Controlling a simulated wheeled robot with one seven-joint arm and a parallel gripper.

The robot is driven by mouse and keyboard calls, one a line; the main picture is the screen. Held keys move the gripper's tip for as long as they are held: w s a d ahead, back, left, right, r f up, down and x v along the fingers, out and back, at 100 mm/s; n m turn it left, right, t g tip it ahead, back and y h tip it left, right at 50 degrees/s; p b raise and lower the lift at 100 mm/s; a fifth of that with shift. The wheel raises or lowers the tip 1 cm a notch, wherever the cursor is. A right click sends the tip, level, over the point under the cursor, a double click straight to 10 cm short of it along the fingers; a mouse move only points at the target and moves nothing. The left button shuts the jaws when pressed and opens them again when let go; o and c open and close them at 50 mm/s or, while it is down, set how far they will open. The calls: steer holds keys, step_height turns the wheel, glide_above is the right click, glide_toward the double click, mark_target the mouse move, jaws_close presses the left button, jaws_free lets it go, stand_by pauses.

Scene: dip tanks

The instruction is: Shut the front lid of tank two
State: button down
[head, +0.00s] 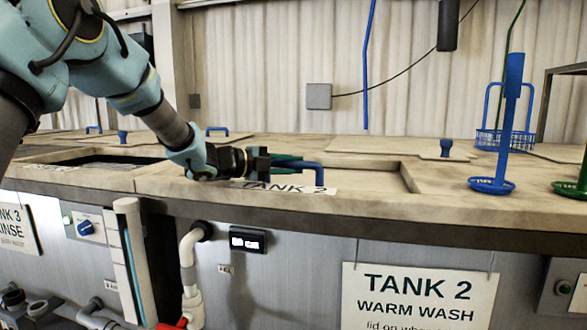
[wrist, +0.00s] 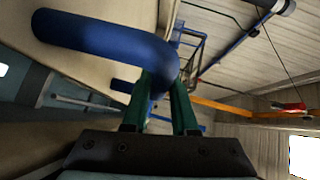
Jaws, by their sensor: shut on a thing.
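My gripper (head: 282,163) is low over the tank top in the head view, its green fingers shut on a blue bar handle (head: 312,167). In the wrist view the handle (wrist: 105,42) is large and bends down between the green fingers (wrist: 163,85). A "TANK 2" label (head: 285,187) lies along the front edge of the top, just below the handle. To the right of the handle is a shallow recess (head: 385,178) with a raised right rim. My gripper and arm hide part of the lid, so I cannot tell how far it is open.
A blue dipper (head: 511,120) and a green one (head: 578,187) stand at the right. A blue wire basket (head: 505,138) is behind them. A blue knob (head: 446,147) sits on the rear panel. A dark opening (head: 95,162) lies at left. A "TANK 2 WARM WASH" sign (head: 418,298) hangs in front.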

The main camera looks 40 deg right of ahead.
steer(key=c, duration=0.7)
jaws_free()
steer(key=b+v, duration=0.2)
steer(key=v, duration=0.8)
steer(key=shift+w+a, duration=0.1)
steer(key=shift+a, duration=0.25)
